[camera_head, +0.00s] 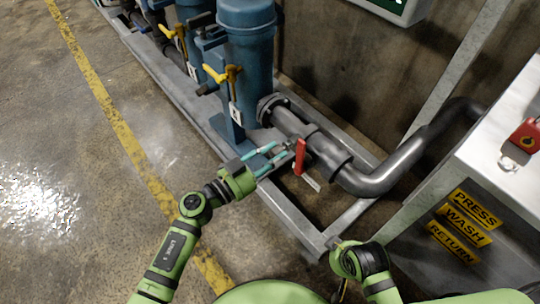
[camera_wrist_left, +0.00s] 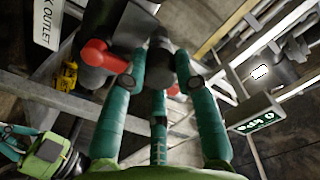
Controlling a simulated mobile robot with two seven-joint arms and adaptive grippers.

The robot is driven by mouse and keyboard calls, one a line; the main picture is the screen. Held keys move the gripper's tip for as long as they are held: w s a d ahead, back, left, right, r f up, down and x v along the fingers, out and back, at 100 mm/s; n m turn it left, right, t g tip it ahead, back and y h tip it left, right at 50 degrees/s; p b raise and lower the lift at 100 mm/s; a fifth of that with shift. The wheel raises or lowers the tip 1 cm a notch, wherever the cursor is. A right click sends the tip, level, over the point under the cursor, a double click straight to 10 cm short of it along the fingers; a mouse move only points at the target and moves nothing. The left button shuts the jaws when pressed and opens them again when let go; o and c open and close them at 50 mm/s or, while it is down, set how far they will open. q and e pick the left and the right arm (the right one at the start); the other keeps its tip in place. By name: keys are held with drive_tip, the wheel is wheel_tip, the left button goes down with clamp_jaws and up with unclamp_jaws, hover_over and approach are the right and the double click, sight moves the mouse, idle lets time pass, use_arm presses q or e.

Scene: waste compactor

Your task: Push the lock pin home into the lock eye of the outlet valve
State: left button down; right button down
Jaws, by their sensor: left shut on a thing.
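My left gripper (camera_head: 277,153) reaches in from the left to the outlet valve, its teal fingers closed around a small dark part beside the red valve lever (camera_head: 300,157). In the left wrist view the fingers meet on a dark, rounded piece, the lock pin (camera_wrist_left: 160,62). The red lever (camera_wrist_left: 103,56) is just left of it. The lock eye cannot be made out; fingers and valve body cover that area, so how deep the pin sits is unclear. My right gripper shows only partly at the left edge of the left wrist view (camera_wrist_left: 10,148).
A grey pipe (camera_head: 385,178) curves from the valve to the right. A steel frame rail (camera_head: 285,220) runs below it. Blue cylinders (camera_head: 248,70) with yellow handles (camera_head: 222,75) stand behind. A metal cabinet (camera_head: 500,170) is at right. The floor at left is clear.

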use_arm(q)
drive_tip(key=shift+w+d, duration=0.35)
drive_tip(key=shift+d, duration=0.2)
idle(0.4)
drive_tip(key=c, duration=0.9)
unclamp_jaws()
drive_tip(key=shift+c, duration=0.2)
drive_tip(key=shift+p+v, duration=0.6)
drive_tip(key=shift+v, duration=0.6)
drive_tip(key=shift+p+v, duration=0.6)
drive_tip(key=shift+v, duration=1.75)
